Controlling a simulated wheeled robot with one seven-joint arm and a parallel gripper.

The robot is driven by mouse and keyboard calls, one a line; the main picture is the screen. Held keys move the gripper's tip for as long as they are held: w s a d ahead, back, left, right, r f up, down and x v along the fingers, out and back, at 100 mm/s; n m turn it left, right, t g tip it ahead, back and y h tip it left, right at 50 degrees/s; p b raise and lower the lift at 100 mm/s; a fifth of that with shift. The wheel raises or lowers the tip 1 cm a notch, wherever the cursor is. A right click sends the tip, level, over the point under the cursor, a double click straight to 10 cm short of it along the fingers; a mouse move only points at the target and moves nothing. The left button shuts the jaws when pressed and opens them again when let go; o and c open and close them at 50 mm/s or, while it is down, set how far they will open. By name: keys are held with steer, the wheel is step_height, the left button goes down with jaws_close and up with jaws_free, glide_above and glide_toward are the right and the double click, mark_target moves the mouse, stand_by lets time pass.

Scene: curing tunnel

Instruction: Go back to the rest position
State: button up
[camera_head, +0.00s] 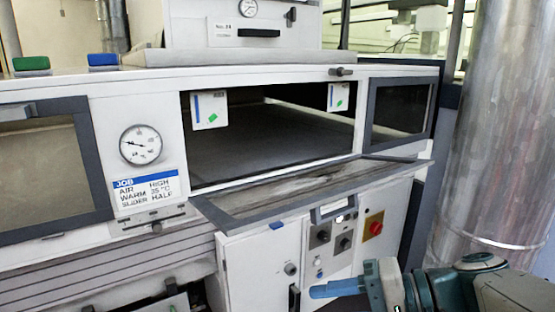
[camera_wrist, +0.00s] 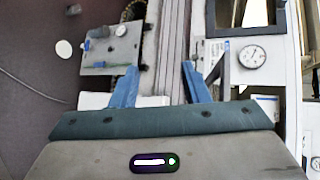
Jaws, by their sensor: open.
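My gripper (camera_wrist: 160,68) is open in the wrist view, its two blue fingers apart with nothing between them. In the head view my gripper (camera_head: 340,288) is at the bottom right, in front of the lower cabinet, with a blue finger pointing left. The curing tunnel (camera_head: 100,95) is a white machine with a dark opening in its middle. Its front flap (camera_head: 290,193) is folded down and outward below the opening. My gripper is lower than the flap and apart from it in the picture.
A shiny metal duct (camera_head: 495,130) stands at the right. A control panel with a red knob (camera_head: 374,226) is on the cabinet. A round gauge (camera_head: 141,145) sits above a job card (camera_head: 146,190). Green (camera_head: 31,63) and blue (camera_head: 103,59) blocks are on top.

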steer(key=s+d+r+n+h+p, duration=0.1)
steer(key=d+r+n+h+p, duration=0.2)
steer(key=h+p, duration=1)
steer(key=d+r+p, duration=0.3)
steer(key=shift+d+r+n+h, duration=0.15)
steer(key=shift+d+n+h, duration=0.1)
steer(key=shift+n+h, duration=0.05)
steer(key=shift+d, duration=0.1)
steer(key=shift+c, duration=0.6)
